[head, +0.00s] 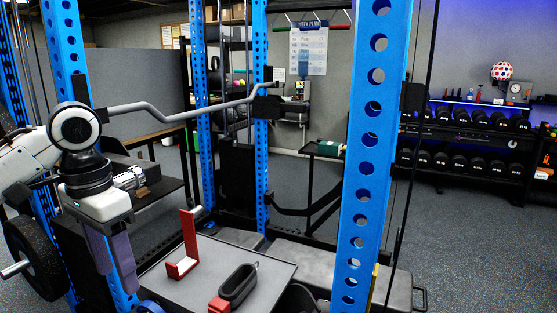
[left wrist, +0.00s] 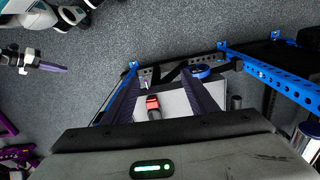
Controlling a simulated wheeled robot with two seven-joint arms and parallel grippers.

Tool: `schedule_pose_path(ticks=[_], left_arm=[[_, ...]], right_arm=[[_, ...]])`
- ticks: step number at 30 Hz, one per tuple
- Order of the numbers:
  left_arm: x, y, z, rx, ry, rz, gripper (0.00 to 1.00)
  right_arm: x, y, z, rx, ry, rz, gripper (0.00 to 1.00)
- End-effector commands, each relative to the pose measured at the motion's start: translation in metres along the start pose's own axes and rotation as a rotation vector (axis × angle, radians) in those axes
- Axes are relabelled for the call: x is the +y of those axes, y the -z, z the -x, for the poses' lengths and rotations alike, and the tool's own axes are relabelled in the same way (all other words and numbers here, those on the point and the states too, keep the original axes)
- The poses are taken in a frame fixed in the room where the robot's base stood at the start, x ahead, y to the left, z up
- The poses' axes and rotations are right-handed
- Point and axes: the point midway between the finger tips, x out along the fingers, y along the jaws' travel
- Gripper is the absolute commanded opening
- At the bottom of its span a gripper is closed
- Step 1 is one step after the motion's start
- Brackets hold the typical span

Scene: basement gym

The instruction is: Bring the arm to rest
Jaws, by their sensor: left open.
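My left gripper (head: 117,278) hangs from the left arm with its fingers pointing down, left of a grey flat-topped stand (head: 210,270). In the left wrist view my left gripper (left wrist: 163,80) is open, its two fingers wide apart with nothing held between them. Beyond the fingers, the stand top and a red-and-black item (left wrist: 153,104) show in the gap. My right gripper (left wrist: 48,67) appears to show side-on at the left of the left wrist view, over bare floor; whether its jaws are apart cannot be seen.
A red angled bracket (head: 184,262) and a black oval item with a red end (head: 237,285) are on the stand. Blue rack uprights (head: 366,150) and a bent grey bar (head: 180,113) are close to the arm. Dumbbells (head: 470,120) line a rack at the right back.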

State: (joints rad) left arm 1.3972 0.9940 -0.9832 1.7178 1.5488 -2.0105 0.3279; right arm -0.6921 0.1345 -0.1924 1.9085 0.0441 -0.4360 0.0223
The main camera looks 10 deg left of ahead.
Motion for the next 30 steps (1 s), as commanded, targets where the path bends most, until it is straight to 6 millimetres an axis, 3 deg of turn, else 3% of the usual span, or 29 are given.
schedule_pose_path(ticks=[2,8,14,17,23,30], left_arm=[[0.021,0.013,-0.002,0.002,-0.01,-0.055,0.53],[0.013,0.025,-0.045,0.048,-0.017,-0.026,0.53],[0.008,0.039,-0.095,0.112,-0.014,-0.007,0.53],[0.004,0.044,-0.129,0.153,-0.005,0.002,0.53],[-0.01,0.042,-0.216,0.265,0.047,0.007,0.53],[-0.027,0.006,-0.304,0.39,0.162,-0.053,0.53]], right_arm=[[0.0,-0.001,0.001,-0.002,0.0,-0.001,0.0],[0.004,0.012,-0.003,0.022,-0.005,0.004,0.0],[0.002,0.007,-0.002,0.013,-0.003,0.003,0.0],[0.002,0.006,-0.002,0.012,-0.003,0.002,0.0],[0.002,0.004,-0.001,0.008,-0.002,0.002,0.0],[0.001,0.003,-0.001,0.006,-0.002,0.002,0.0]])
